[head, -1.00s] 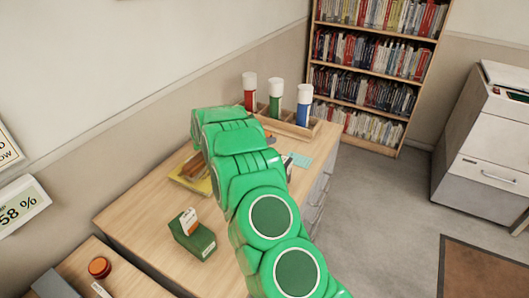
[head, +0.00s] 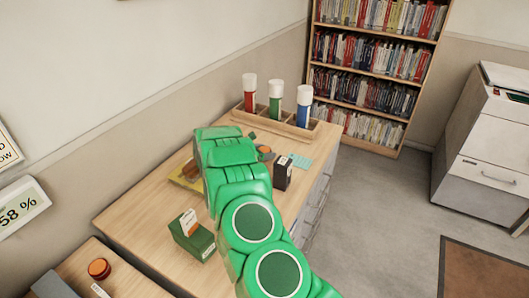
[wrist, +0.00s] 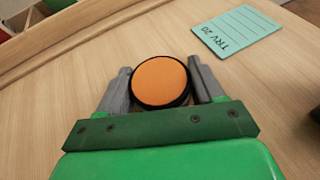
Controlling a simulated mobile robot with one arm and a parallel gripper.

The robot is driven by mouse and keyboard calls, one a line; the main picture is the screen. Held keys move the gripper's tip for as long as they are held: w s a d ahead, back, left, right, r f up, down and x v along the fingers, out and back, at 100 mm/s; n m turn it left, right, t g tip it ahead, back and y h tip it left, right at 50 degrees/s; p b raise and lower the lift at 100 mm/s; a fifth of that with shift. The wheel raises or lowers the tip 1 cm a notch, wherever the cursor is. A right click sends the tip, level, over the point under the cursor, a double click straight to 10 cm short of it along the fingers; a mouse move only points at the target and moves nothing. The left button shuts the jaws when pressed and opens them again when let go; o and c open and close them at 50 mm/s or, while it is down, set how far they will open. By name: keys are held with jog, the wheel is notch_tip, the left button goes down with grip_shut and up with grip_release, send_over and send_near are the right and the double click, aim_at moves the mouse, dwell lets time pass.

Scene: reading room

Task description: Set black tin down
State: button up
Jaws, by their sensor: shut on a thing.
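The black tin (wrist: 160,81), round with an orange top and a black rim, sits between the two grey fingers of my gripper (wrist: 160,66) in the wrist view. The fingers are shut on its sides. The wood top lies beneath it; I cannot tell whether the tin touches it. In the head view my green arm hides most of the gripper, and a bit of the orange top (head: 265,152) shows beside it.
A teal card (wrist: 238,32) lies right of the tin. A dark box (head: 283,173) stands near the cabinet's right edge. The wooden rack (head: 292,127) with three capped tubes is behind. A green box (head: 193,238) and a yellow item (head: 187,178) are to the left.

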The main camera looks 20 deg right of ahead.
jog(key=shift+f, duration=0.1)
jog(key=o, duration=1.1)
jog(key=shift+a, duration=0.1)
